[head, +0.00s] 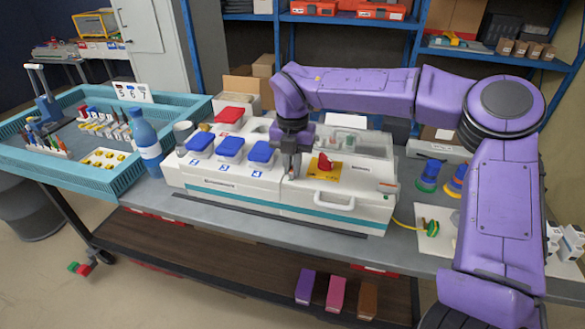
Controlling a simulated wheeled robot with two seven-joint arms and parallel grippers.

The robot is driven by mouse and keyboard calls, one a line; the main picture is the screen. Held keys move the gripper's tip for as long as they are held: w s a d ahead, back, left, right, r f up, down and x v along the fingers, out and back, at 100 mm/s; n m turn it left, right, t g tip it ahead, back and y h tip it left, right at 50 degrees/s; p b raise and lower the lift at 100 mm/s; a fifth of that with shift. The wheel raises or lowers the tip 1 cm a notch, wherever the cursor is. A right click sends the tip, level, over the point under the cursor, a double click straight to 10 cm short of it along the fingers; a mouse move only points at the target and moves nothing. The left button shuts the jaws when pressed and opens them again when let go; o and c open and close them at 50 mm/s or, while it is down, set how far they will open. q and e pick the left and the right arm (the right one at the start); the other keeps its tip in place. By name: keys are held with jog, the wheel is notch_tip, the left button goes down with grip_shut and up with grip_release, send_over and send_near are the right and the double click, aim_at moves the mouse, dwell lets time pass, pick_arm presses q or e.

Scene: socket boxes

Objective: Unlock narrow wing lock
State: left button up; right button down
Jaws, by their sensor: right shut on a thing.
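My right gripper (292,165) points down at the front middle of the white socket box (240,185). It is shut on a small part at the box top, just left of the yellow plate. This part looks to be the narrow wing lock, but the fingers hide nearly all of it, so its angle cannot be told. A red knob (325,162) on a yellow plate (327,176) sits apart to the right of the fingers. My left gripper is not in view.
Blue socket lids (230,147) and a raised red lid (229,115) are left of the gripper. A clear cover (350,143) is behind the knob, a white handle (335,202) in front. A blue bottle (145,140) and teal tray (80,170) stand left.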

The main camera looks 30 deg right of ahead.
jog(key=shift+m, duration=0.3)
jog(key=c, duration=1.2)
grip_release()
jog(key=shift+o, duration=0.2)
notch_tip(320, 180, up, 10)
jog(key=shift+r, duration=0.25)
